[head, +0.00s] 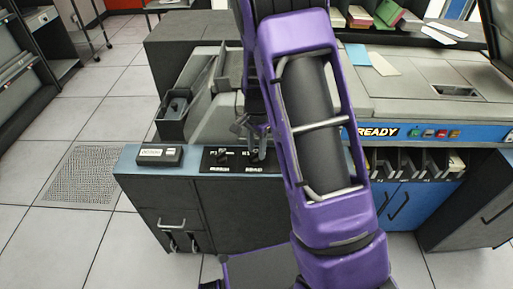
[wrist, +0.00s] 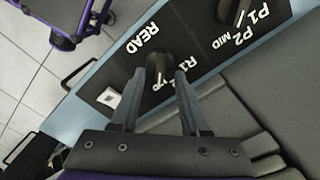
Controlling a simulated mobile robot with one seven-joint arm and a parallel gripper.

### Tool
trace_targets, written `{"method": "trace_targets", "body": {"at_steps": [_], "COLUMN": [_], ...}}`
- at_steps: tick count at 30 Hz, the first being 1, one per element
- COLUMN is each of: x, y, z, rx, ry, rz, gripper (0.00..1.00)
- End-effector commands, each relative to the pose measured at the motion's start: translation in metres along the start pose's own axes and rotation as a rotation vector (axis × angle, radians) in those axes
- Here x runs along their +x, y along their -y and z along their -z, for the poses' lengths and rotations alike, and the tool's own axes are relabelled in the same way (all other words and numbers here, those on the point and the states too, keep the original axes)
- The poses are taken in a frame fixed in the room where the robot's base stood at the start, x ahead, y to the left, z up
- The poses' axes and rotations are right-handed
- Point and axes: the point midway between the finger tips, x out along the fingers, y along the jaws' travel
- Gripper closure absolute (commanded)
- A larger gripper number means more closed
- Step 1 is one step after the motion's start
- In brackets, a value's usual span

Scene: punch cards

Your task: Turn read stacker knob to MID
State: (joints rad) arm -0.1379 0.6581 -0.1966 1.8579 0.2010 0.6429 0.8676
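The black read stacker knob (wrist: 160,62) stands on a black panel beside the white word READ in the wrist view. Its marks R1 and others are partly hidden by my fingers, so its pointed position is unclear. My gripper (wrist: 160,72) has one finger on each side of this knob, spread apart, with the fingertips close to it. Contact is not clear. In the head view my gripper (head: 257,152) is over the right part of the black knob panel (head: 207,164), and my purple arm covers the area to its right.
A second knob (wrist: 234,10), marked P1, P2 and MID, stands near the read knob; it also shows in the head view (head: 222,155). A small labelled box (head: 159,155) sits on the blue ledge to the left. Grey machine covers (wrist: 240,115) lie close to the gripper.

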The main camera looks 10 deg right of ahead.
Motion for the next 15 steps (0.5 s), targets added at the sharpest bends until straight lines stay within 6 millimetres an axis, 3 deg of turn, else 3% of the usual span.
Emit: {"method": "trace_targets", "body": {"at_steps": [8,15], "x": [-0.002,-0.036], "y": [0.0,0.0], "z": [0.0,0.001], "rx": [0.0,0.0], "ry": [0.0,-0.002], "rz": [-0.001,0.003], "gripper": [0.55,0.55]}}
